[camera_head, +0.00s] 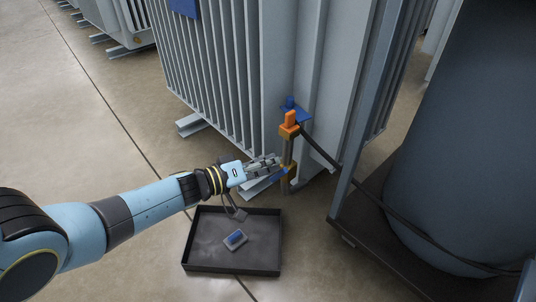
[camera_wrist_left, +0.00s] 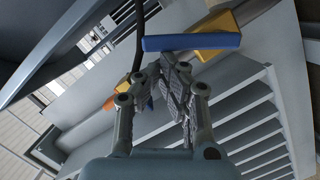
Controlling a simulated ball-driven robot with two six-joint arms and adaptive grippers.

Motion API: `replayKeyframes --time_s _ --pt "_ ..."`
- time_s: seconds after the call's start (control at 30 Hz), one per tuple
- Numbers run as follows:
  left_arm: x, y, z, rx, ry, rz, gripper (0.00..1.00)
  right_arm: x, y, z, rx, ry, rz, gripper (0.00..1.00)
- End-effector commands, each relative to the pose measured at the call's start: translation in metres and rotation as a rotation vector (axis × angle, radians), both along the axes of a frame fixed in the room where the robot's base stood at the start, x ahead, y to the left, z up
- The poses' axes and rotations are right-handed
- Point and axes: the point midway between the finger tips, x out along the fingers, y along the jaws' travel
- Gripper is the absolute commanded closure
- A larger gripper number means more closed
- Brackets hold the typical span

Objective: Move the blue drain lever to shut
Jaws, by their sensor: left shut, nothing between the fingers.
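The blue drain lever (camera_wrist_left: 190,42) is a long blue bar across the top of the left wrist view, beside a yellow brass-like valve body (camera_wrist_left: 217,32). In the head view only a small bit of blue shows at the lower valve (camera_head: 285,170), mostly hidden by my fingers. My left gripper (camera_head: 276,162) is shut and empty, with its fingertips close to this valve. In the left wrist view the gripper (camera_wrist_left: 174,72) is just below the lever; I cannot tell if they touch. My right gripper is in neither view.
An orange fitting (camera_head: 289,124) with a blue part stands above on the same pipe. A finned grey tank (camera_head: 215,80) rises behind. A black tray (camera_head: 205,255) holding a small blue-grey item (camera_head: 236,239) lies below my arm. A dark cylinder (camera_head: 450,150) stands at right.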

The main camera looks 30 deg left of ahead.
Motion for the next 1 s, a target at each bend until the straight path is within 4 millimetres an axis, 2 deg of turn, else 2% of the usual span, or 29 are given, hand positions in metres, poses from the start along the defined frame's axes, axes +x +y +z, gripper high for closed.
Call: replayKeyframes --time_s 0.03,0.2,0.43,0.73,1.0 --pt "0.000 -0.003 0.005 0.037 -0.017 0.000 1.00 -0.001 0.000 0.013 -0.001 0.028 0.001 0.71" --pt "-0.005 -0.014 0.000 0.189 -0.069 0.001 1.00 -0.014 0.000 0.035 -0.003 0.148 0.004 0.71" --pt "-0.011 -0.029 -0.010 0.394 -0.140 0.001 1.00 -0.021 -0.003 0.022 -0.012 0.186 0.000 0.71" --pt "-0.017 -0.044 -0.024 0.642 -0.229 0.001 1.00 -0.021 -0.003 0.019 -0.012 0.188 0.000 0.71" --pt "-0.020 -0.051 -0.034 0.645 -0.231 0.000 1.00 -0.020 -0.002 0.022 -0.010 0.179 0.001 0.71"
